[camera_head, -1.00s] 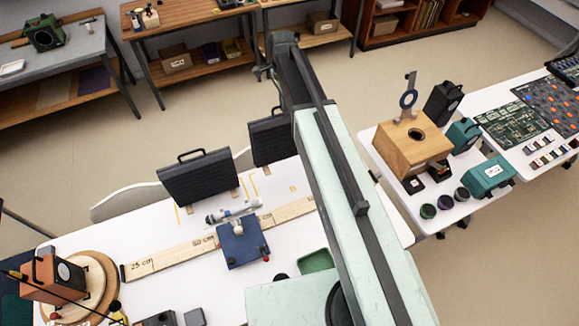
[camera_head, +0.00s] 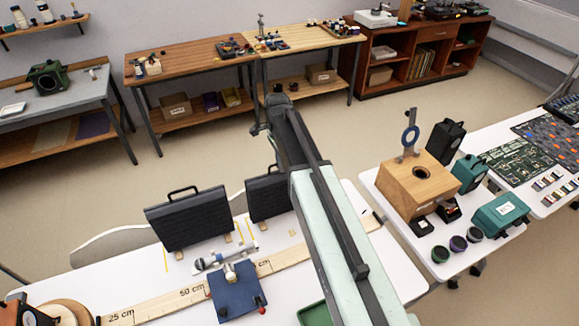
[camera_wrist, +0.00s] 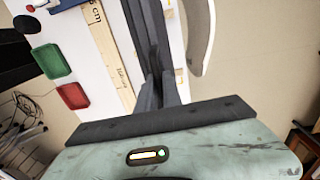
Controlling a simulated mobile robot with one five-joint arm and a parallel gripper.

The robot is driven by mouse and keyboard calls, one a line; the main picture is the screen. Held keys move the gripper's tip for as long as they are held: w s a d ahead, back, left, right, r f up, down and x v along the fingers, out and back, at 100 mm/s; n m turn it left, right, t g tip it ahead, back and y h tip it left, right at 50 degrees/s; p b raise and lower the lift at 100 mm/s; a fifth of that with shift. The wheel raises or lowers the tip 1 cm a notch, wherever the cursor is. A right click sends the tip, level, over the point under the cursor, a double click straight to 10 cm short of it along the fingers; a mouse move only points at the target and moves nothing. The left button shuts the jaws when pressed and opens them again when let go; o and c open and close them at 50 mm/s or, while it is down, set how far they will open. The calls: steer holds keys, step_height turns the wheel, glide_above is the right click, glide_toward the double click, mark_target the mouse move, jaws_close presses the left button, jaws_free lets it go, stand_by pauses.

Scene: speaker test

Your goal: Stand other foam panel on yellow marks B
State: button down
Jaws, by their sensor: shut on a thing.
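One dark foam panel (camera_head: 188,218) with a top handle stands upright on small wooden feet on the white table. The other dark panel (camera_head: 266,196) is upright to its right in the head view, its right part hidden by my arm. My gripper (camera_wrist: 160,88) is shut on this second panel, seen nearly edge-on in the wrist view (camera_wrist: 143,25); the grip itself is hard to make out. Yellow marks (camera_head: 241,231) lie on the table near its lower left edge; their letter is unreadable. I cannot tell whether the held panel touches the table.
A long wooden ruler (camera_head: 150,307) runs along the table in front of the panels. A blue block (camera_head: 237,293) and a metal rod device (camera_head: 222,258) are close by. A wooden box (camera_head: 405,192) stands on the right table. A pale curved chair back (camera_head: 105,248) is behind the table.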

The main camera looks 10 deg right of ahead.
steer(key=c, duration=1.5)
jaws_free()
